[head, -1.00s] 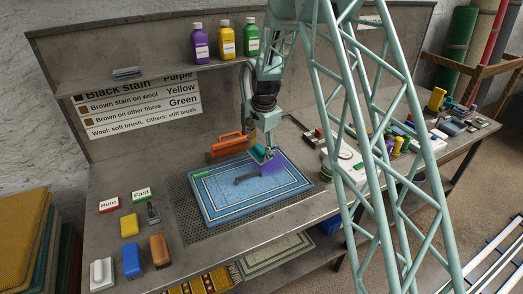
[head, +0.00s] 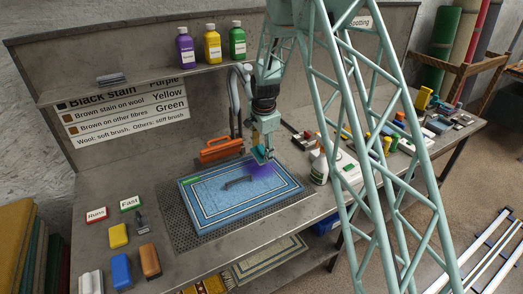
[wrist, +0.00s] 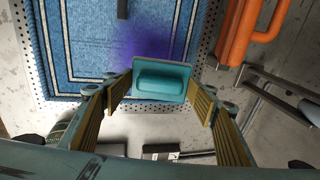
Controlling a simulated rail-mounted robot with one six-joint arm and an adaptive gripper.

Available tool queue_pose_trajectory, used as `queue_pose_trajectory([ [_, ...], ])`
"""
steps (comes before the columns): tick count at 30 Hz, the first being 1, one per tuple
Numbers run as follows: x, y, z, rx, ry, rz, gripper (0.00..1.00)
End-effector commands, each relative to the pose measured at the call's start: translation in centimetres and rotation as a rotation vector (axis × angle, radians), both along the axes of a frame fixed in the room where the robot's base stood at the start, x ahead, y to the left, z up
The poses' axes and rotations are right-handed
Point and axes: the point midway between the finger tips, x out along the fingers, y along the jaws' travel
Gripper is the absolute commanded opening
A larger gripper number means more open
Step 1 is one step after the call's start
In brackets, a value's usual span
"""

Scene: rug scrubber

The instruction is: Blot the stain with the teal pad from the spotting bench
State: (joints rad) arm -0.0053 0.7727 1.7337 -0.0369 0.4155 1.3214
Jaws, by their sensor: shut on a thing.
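My gripper (head: 262,153) is shut on the teal pad (wrist: 163,80), with its two fingers on either side of it in the wrist view. In the head view the pad is small and partly hidden by the fingers. The blue rug (head: 207,213) lies flat on the perforated bench plate. A purple stain (head: 261,171) is near the rug's far right edge, and it also shows in the wrist view (wrist: 140,45) just beyond the pad. I cannot tell whether the pad touches the rug.
A dark grey bar-like thing (head: 238,182) is on the rug. Brushes and the Runs (head: 97,214) and Fast (head: 131,203) blocks are at the left. A stain chart (head: 125,115) hangs behind.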

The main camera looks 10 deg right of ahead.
Motion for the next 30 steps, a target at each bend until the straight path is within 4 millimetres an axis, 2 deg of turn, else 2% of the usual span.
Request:
queue_pose_trajectory([
  [18,0.0,0.0,-2.8,0.0,0.001,0.0,0.44],
  [30,0.0,0.0,-3.1,0.0,0.0,0.0,0.44],
])
